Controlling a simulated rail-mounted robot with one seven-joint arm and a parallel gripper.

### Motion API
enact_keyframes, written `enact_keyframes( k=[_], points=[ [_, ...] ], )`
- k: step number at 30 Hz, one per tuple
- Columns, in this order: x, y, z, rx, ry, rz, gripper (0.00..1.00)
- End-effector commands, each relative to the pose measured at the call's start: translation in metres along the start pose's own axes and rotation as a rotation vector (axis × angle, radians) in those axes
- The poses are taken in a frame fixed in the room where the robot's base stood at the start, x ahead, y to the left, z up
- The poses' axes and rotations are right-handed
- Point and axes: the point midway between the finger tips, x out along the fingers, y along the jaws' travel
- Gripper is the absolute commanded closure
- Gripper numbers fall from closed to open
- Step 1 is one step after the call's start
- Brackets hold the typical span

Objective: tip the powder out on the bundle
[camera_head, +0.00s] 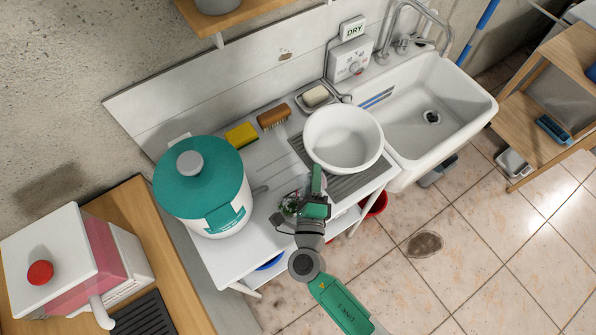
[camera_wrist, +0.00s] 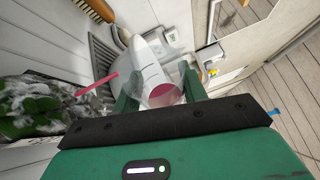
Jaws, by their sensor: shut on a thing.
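My gripper (camera_wrist: 161,92) is shut on a pale, see-through cup (camera_wrist: 151,62) with faint marks on its side. Pink powder (camera_wrist: 164,95) shows inside the cup, towards the gripper. The cup looks tilted in the wrist view, but I cannot tell how far. The bundle (camera_wrist: 38,106), a crumpled green and white patterned cloth, is left of my gripper in that view. In the head view the bundle (camera_head: 290,206) lies on the white counter, partly covered by my gripper (camera_head: 317,182). The cup is not clear there.
A white bowl (camera_head: 343,138) stands on the ribbed drainer, just beyond my gripper. A teal-lidded tub (camera_head: 203,183) is left of the bundle. A brush (camera_head: 273,117), yellow sponge (camera_head: 241,135) and soap dish (camera_head: 316,97) line the back. The sink (camera_head: 432,112) is at right.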

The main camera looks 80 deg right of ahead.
Motion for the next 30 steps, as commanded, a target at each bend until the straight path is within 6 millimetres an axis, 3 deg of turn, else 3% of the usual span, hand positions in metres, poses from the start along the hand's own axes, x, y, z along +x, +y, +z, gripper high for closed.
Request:
enact_keyframes(
  k=[30],
  points=[
    [-0.0008,-0.0024,0.0025,-0.063,-0.011,-0.026,0.8]
  ],
)
